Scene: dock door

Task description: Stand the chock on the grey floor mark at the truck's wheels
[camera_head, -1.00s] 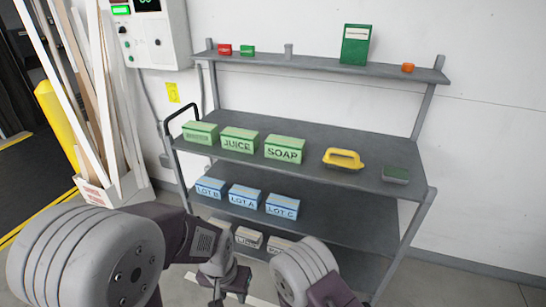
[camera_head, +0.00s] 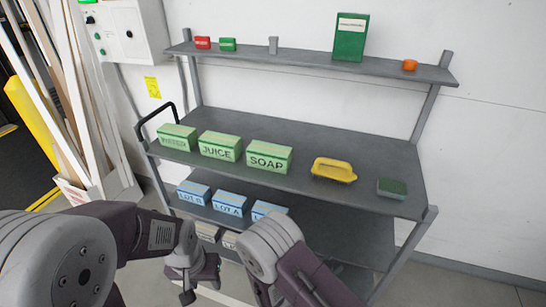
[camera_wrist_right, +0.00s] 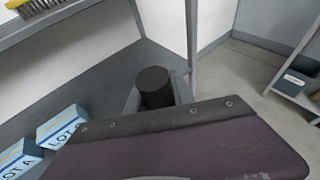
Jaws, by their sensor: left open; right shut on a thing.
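I cannot make out a chock for certain in any view. My left gripper (camera_head: 190,284) is open and empty in the head view, low in front of the rack's lower shelves. My right arm's wrist shows right of it, and its fingertips are hidden there. In the right wrist view the dark purple body of my right gripper (camera_wrist_right: 190,148) fills the bottom. A black cylinder (camera_wrist_right: 155,88) with grey behind it stands just past its edge. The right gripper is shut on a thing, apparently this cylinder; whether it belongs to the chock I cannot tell. The truck's wheels and grey floor mark are not in view.
A grey shelf rack (camera_head: 300,140) stands close ahead. It holds green boxes (camera_head: 218,147), blue lot boxes (camera_head: 230,203), a yellow brush (camera_head: 334,170) and a green-topped block (camera_head: 392,188). Long boards (camera_head: 75,90) and a yellow post (camera_head: 30,125) stand left. Floor shows at right.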

